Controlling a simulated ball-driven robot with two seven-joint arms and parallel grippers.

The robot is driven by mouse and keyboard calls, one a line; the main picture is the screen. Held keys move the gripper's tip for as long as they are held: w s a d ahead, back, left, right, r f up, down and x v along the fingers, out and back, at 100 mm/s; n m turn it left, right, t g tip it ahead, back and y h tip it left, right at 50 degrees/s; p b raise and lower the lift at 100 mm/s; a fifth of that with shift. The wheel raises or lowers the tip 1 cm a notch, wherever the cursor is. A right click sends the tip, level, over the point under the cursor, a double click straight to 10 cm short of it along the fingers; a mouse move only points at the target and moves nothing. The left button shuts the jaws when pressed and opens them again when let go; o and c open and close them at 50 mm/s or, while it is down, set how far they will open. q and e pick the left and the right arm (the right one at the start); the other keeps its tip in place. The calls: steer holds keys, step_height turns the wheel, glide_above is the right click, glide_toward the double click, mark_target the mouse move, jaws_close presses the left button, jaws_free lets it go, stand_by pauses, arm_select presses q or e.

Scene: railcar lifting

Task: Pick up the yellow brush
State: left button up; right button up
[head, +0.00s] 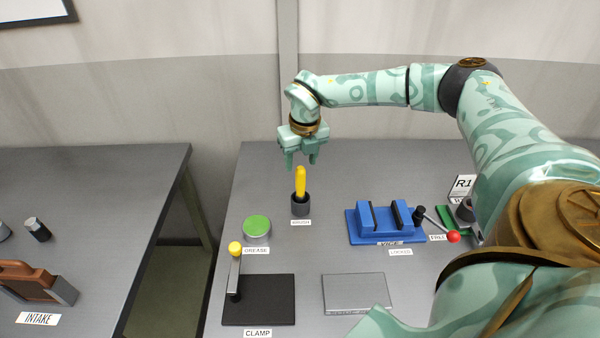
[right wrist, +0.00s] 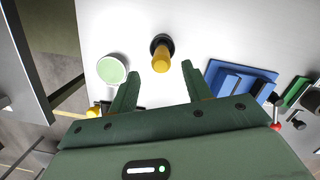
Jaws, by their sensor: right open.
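The yellow brush (head: 300,181) stands upright in a dark round holder (head: 300,207) labelled BRUSH on the grey table. My right gripper (head: 301,163) is open and empty, pointing down just above and behind the brush handle in the head view. In the right wrist view the brush (right wrist: 161,62) shows ahead of my open right gripper (right wrist: 160,82), between the lines of its two fingers, with the holder (right wrist: 160,42) at its far end. Whether a finger touches the brush cannot be told, but a gap shows. My left gripper is not in view.
A green-topped grease tin (head: 257,228) stands left of the brush. A blue vice (head: 385,222) with a red-knobbed lever is to the right. A clamp with a yellow knob (head: 235,248) stands in front, beside a grey plate (head: 357,293). A gap separates the left table (head: 90,190).

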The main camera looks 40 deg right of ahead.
mark_target(301, 167)
steer(key=f, duration=0.4)
steer(key=w+f+b, duration=0.1)
steer(key=f, duration=0.1)
steer(key=shift+d+f, duration=0.1)
steer(key=shift+d, duration=0.15)
steer(key=shift+s, duration=0.1)
steer(key=shift+c, duration=0.3)
jaws_close()
